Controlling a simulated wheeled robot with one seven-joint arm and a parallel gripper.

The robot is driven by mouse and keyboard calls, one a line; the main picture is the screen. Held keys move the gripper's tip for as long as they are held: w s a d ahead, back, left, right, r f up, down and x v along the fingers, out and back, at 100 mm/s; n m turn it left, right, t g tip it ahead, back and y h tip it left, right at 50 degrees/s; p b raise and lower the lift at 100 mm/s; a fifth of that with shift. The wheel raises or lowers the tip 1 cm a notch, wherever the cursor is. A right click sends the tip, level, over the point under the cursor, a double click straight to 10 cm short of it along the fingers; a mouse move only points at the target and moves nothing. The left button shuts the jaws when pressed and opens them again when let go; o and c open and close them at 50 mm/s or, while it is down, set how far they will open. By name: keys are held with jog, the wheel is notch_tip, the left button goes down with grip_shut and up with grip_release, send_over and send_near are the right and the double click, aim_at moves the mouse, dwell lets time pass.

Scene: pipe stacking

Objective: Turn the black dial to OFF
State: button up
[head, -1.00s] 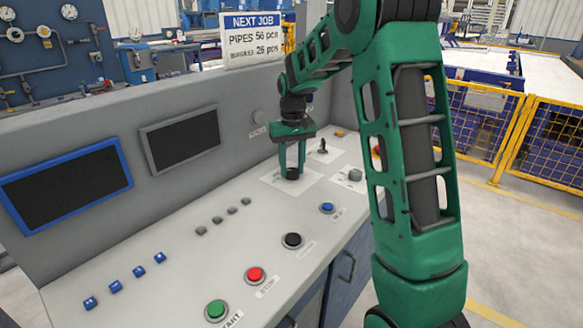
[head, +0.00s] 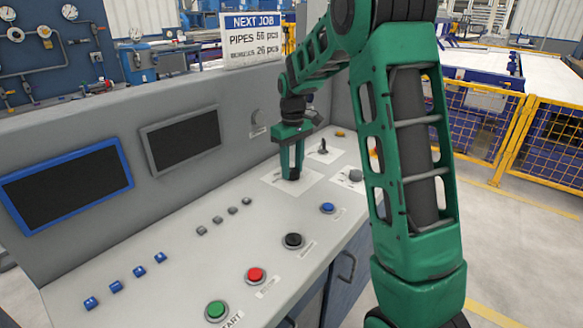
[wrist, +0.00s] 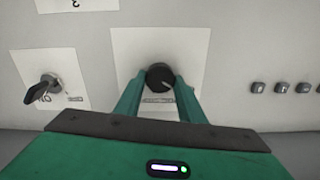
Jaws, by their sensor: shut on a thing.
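The black dial (wrist: 159,77) is a round knob with a pale pointer line, set on a white label plate (wrist: 190,42) of the console. In the wrist view the line points toward the lower right; the plate's lettering is too small to read. In the head view the dial (head: 293,174) is mostly covered by my gripper. My green gripper (wrist: 159,84) points down at the panel, with one finger on each side of the dial, shut on it. It also shows in the head view (head: 292,172).
A black lever switch (wrist: 43,91) stands beside the dial's plate. Small grey buttons (wrist: 282,87) are on the other side. Red (head: 255,275), green (head: 216,311), black (head: 293,241) and blue (head: 327,208) buttons line the console's near edge. Two screens (head: 181,141) are on its upright back.

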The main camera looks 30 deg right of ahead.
aim_at(293, 170)
jog(key=shift+w+r, duration=0.1)
jog(key=shift+w, duration=0.05)
jog(key=o, duration=1)
jog(key=shift+o, duration=0.2)
notch_tip(293, 170, up, 11)
jog(key=shift+f, duration=0.2)
jog(key=shift+d, duration=0.1)
